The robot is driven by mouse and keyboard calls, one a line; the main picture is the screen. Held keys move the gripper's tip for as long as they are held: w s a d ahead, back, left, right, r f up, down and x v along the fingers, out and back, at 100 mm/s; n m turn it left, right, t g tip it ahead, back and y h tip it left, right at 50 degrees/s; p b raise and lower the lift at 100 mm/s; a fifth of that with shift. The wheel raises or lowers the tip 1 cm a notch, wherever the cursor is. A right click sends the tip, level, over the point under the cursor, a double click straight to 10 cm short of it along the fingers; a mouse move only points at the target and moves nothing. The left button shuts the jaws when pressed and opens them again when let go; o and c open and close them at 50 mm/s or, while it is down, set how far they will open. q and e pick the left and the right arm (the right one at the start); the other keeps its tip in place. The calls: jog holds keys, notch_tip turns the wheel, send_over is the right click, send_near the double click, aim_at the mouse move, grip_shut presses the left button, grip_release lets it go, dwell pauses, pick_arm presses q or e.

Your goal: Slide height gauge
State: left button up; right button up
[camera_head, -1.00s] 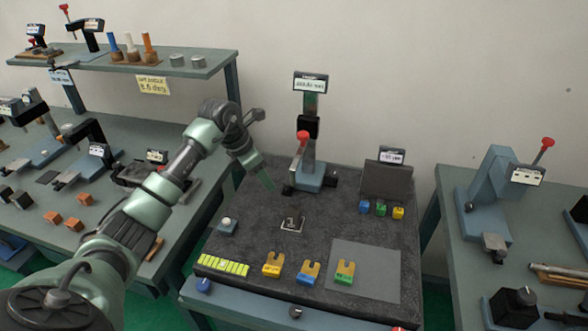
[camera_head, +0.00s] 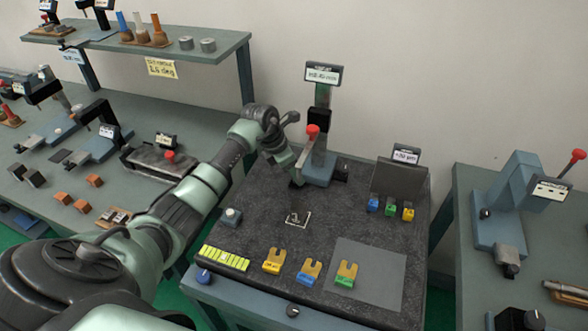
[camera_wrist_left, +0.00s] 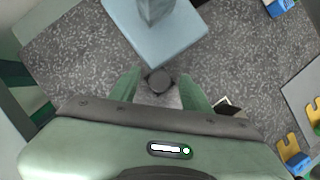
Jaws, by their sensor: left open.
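The height gauge stands near the back of the dark granite plate (camera_head: 375,235). It has a blue base (camera_head: 320,166), an upright column, a red knob (camera_head: 313,131) and a display (camera_head: 323,73) on top. My left gripper (camera_head: 297,180) points down at the front left of the base, partly hiding it. In the left wrist view the open fingers (camera_wrist_left: 160,88) straddle a dark round piece (camera_wrist_left: 158,80) on a grey part, just in front of the blue base (camera_wrist_left: 155,30). I cannot tell whether the fingers touch it. My right gripper is not in view.
A white-outlined square (camera_head: 297,218) lies in front of the gripper. Yellow forked pieces (camera_head: 310,272) and a yellow strip (camera_head: 225,258) line the front. Small coloured blocks (camera_head: 390,208) stand at right beneath a grey panel (camera_head: 398,180).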

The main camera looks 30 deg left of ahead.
pick_arm(q)
grip_shut()
dwell(1.5)
